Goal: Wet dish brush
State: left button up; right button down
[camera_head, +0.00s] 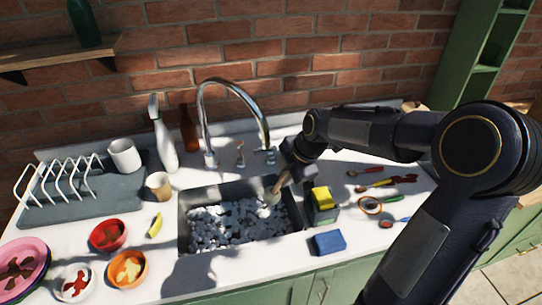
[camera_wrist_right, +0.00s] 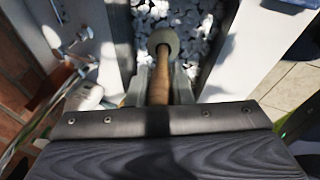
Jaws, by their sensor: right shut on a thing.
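The dish brush (camera_head: 271,196) has a wooden handle and a pale round head. My right gripper (camera_head: 286,176) is shut on its handle, over the right side of the sink (camera_head: 184,222). The brush tilts with its head down toward the white lumpy contents (camera_head: 235,222) of the sink; I cannot tell whether it touches them. In the right wrist view the brush handle (camera_wrist_right: 158,85) runs forward between the fingers, with the head beyond. A chrome faucet (camera_head: 233,84) arches behind the sink. My left gripper is out of view.
Utensils (camera_head: 385,183) lie farther right. Bowls (camera_head: 108,235), a cup (camera_head: 159,186), a spray bottle (camera_head: 162,140) and a dish rack (camera_head: 60,190) stand left.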

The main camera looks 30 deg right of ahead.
jog(key=shift+w, duration=0.2)
jog(key=shift+s+f+b, duration=0.1)
jog(key=shift+f+b, duration=0.55)
jog(key=shift+f, duration=0.1)
notch_tip(320, 180, down, 13)
jog(key=b, duration=1)
jog(key=shift+f+b, duration=0.15)
jog(key=shift+b, duration=0.15)
notch_tip(320, 180, up, 15)
jog(key=p, duration=1)
dwell(0.7)
